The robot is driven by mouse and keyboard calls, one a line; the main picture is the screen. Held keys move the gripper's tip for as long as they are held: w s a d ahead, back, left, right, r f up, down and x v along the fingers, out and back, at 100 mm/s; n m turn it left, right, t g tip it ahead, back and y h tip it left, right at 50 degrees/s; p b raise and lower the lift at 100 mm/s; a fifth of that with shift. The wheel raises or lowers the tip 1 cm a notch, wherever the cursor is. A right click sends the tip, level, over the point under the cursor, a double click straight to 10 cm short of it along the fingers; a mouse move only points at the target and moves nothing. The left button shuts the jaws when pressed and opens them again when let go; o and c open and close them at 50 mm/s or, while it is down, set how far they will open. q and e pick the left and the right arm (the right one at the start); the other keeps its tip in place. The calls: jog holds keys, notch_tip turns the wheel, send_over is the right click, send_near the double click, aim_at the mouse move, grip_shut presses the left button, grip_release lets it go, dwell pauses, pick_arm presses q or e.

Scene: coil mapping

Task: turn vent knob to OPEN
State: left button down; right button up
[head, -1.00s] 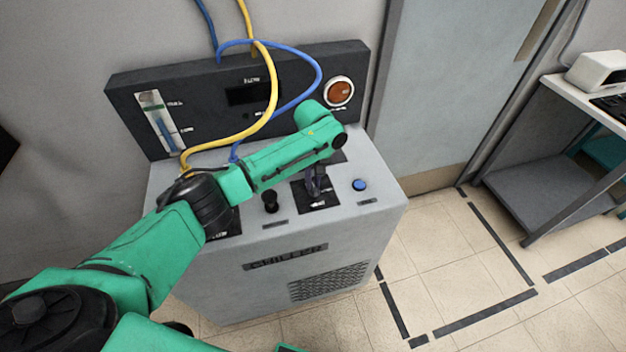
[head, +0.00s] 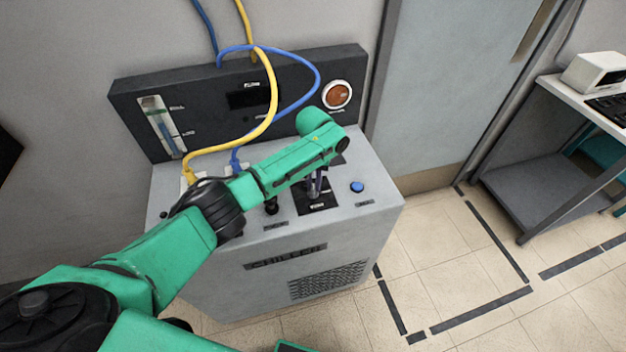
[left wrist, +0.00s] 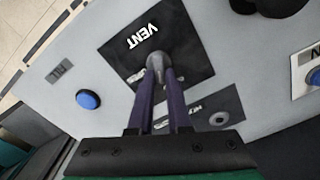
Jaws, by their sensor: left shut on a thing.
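The vent knob (left wrist: 154,62) is a small grey post on a dark plate marked VENT (left wrist: 148,38) in the left wrist view. My left gripper (left wrist: 158,80) is shut on it, with its two purple fingers on either side of the knob. In the head view my left gripper (head: 316,185) points down at the dark vent plate (head: 316,206) on top of the chiller (head: 240,290). My forearm and fingers hide most of the knob there. Other lettering on the plate is partly covered by the fingers, so the knob's setting cannot be read. My right gripper is out of view.
A blue button (head: 357,187) sits right of the vent plate, and a black knob (head: 271,206) sits left of it. Yellow (head: 262,120) and blue (head: 318,75) hoses loop behind my arm. A dark panel with an orange round lamp (head: 337,95) stands at the back.

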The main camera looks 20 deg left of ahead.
pick_arm(q)
jog(key=m, duration=0.2)
jog(key=m+p, duration=0.1)
jog(key=m, duration=0.3)
jog(key=shift+d+r, duration=0.15)
jog(key=shift+d, duration=0.15)
jog(key=m, duration=0.2)
jog(key=m+p, duration=0.1)
jog(key=m, duration=0.3)
jog(key=shift+s+d+m, duration=0.15)
jog(key=shift+d+m, duration=0.1)
jog(key=shift+m, duration=0.05)
jog(key=c, duration=0.9)
grip_release()
jog(key=shift+o, duration=0.2)
notch_tip(320, 180, up, 14)
jog(key=b, duration=0.1)
jog(key=shift+r, duration=0.25)
